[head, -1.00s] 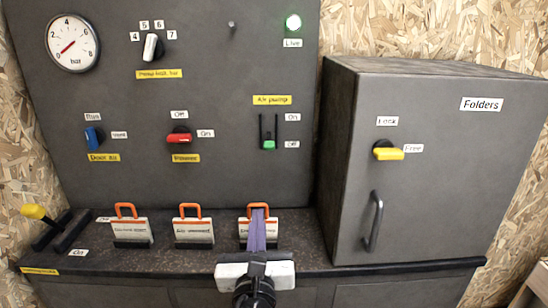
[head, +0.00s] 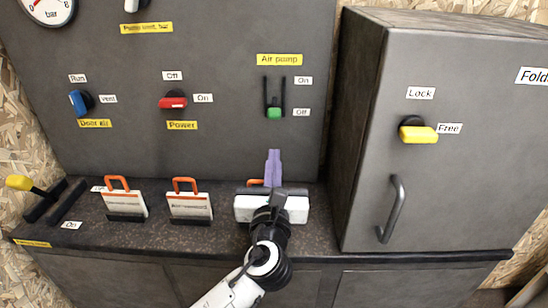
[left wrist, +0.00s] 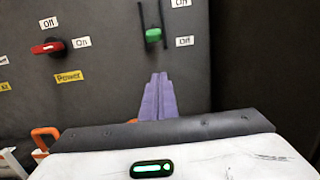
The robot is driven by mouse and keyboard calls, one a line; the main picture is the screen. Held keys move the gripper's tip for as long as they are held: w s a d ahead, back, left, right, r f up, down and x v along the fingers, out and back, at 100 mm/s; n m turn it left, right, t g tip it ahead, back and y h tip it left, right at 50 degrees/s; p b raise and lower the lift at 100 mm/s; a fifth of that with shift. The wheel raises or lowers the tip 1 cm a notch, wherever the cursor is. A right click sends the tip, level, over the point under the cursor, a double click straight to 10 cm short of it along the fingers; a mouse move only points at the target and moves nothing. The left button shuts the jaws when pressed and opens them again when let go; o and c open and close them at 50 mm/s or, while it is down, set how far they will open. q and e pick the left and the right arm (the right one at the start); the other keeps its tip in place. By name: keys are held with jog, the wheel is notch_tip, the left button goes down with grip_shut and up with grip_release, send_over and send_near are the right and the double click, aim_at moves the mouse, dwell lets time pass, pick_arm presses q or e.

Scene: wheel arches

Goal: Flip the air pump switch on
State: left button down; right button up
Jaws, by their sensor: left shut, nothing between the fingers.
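The air pump switch (head: 274,112) is a green knob at the lower end of a dark two-rail slot, beside the Off label (head: 302,112). The On label (head: 304,80) is higher up, and a yellow Air pump label (head: 279,60) is above. In the left wrist view the green knob (left wrist: 153,35) shows at the top, near Off. My left gripper (head: 274,154) is shut and empty, its purple fingers pointing up just below the switch, apart from it in the picture. The fingers (left wrist: 159,76) also show in the left wrist view. My right gripper is not in view.
A red power knob (head: 173,102) and a blue door air knob (head: 80,102) are on the panel to the left. Orange-handled tags (head: 187,205) stand on the counter; one is partly hidden behind my gripper. A grey cabinet (head: 460,190) juts out at right.

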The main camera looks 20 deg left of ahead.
aim_at(274, 108)
pick_arm(q)
jog(key=x, duration=0.7)
jog(key=shift+w+a, duration=0.1)
jog(key=shift+w, duration=0.15)
jog(key=r, duration=0.1)
jog(key=s+r, duration=0.1)
jog(key=r, duration=0.1)
jog(key=shift+s+d+r+p, duration=0.25)
jog(key=shift+s+r+p, duration=0.05)
jog(key=shift+s+p, duration=0.1)
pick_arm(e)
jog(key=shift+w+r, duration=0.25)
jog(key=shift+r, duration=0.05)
